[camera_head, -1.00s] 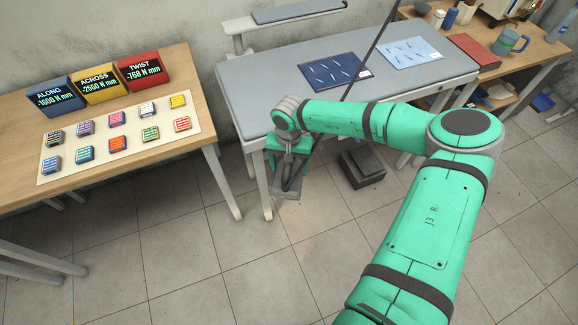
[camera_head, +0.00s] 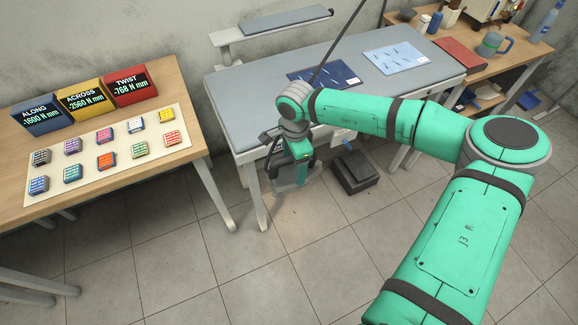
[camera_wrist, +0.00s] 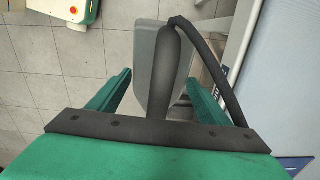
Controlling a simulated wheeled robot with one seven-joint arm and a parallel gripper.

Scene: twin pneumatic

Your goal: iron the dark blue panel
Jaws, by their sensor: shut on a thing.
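My gripper (camera_head: 297,160) is shut on the dark handle of an iron (camera_wrist: 158,75). The grey body of the iron shows below the gripper in the head view (camera_head: 293,184), and a black cord loops from its handle. They hang in front of the padded table's front edge, above the floor and lower than the table top. The dark blue panel (camera_head: 330,74) with pale marks lies flat on the grey padded table (camera_head: 262,95). A dark blue corner at the lower right of the wrist view may be this panel.
A light blue panel (camera_head: 396,57) lies right of the dark one. A raised narrow board (camera_head: 286,19) stands behind the table. A dark box (camera_head: 354,172) sits on the floor. The left table holds three displays (camera_head: 85,98) and several coloured blocks.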

